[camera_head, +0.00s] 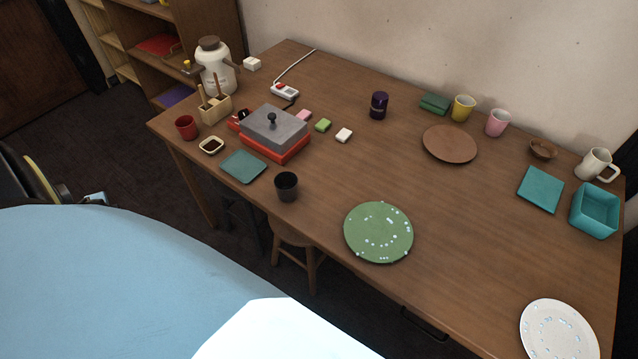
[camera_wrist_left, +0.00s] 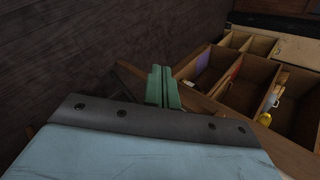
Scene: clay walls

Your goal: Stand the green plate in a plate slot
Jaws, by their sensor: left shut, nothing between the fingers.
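The green plate (camera_head: 379,232) with pale speckles lies flat on the wooden table (camera_head: 460,255), near its front edge, in the head view. No gripper touches it. My left gripper (camera_wrist_left: 163,84) shows only in the left wrist view; its two green fingers are together with nothing between them, away from the table top. My right gripper is not in view. I cannot make out a plate slot for certain. A wooden shelf (camera_head: 192,55) with compartments stands behind the table's left end; its divided compartments also show in the left wrist view (camera_wrist_left: 232,92).
A white speckled plate (camera_head: 558,331) lies at the near right, a brown plate (camera_head: 450,144) towards the back. A dark cup (camera_head: 287,186) stands left of the green plate. A grey-lidded red box (camera_head: 274,132) is farther left. A stool (camera_head: 297,240) is partly under the table.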

